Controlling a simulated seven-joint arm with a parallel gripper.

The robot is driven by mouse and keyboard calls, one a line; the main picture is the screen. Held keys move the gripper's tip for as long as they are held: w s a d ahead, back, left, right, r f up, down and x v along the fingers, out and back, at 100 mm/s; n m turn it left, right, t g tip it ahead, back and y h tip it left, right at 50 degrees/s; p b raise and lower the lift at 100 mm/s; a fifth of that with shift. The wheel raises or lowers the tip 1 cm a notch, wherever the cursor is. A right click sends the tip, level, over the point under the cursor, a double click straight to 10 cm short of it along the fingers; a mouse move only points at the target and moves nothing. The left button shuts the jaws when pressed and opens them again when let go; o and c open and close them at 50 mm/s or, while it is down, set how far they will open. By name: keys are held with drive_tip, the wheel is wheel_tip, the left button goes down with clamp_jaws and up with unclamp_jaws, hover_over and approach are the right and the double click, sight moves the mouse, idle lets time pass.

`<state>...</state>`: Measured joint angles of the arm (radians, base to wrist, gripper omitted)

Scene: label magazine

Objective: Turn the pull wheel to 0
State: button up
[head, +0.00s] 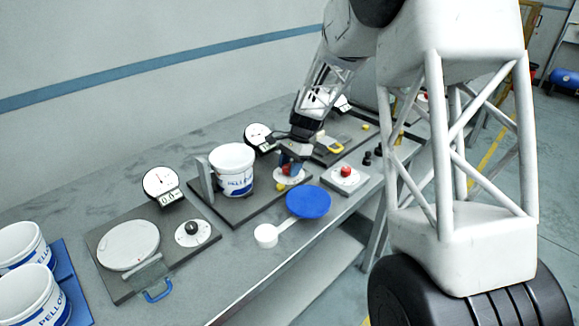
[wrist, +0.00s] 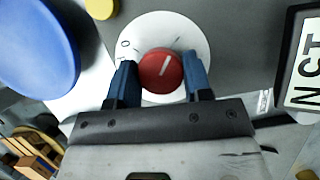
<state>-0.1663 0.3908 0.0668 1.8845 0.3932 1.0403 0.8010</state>
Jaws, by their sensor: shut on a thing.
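The pull wheel is a red round knob (wrist: 160,71) with a white pointer line, on a white dial (wrist: 150,22). In the wrist view the line points up and slightly right. A 0 mark (wrist: 125,44) is printed at the dial's upper left, so the line is well clockwise of it. My gripper (wrist: 160,78) has its blue fingers on both sides of the knob, shut on it. In the head view my gripper (head: 291,158) reaches down to the red knob (head: 285,169), partly hiding it and the dial.
A blue disc (head: 309,202) lies in front of the dial. A white bucket (head: 232,170) stands left of my gripper, with a gauge (head: 258,136) behind. Another red knob (head: 346,170) sits on a grey plate to the right. A yellow knob (wrist: 102,8) is beside the dial.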

drive_tip(key=shift+n, duration=0.3)
drive_tip(key=n+h, duration=0.1)
drive_tip(key=n, duration=0.2)
drive_tip(key=shift+g, duration=0.4)
drive_tip(key=n, duration=0.2)
drive_tip(key=n+h, duration=0.1)
drive_tip(key=n, duration=0.1)
drive_tip(key=shift+a+g+h, duration=0.1)
drive_tip(key=shift+g+h, duration=0.2)
drive_tip(key=n+h, duration=0.1)
drive_tip(key=n, duration=0.3)
drive_tip(key=shift+n+h, duration=0.3)
drive_tip(key=shift+h, duration=0.1)
drive_tip(key=shift+a+n+h, duration=0.1)
drive_tip(key=shift+n+h, duration=0.6)
drive_tip(key=shift+n, duration=1.2)
drive_tip(key=o, duration=0.9)
drive_tip(key=shift+w+r, duration=0.1)
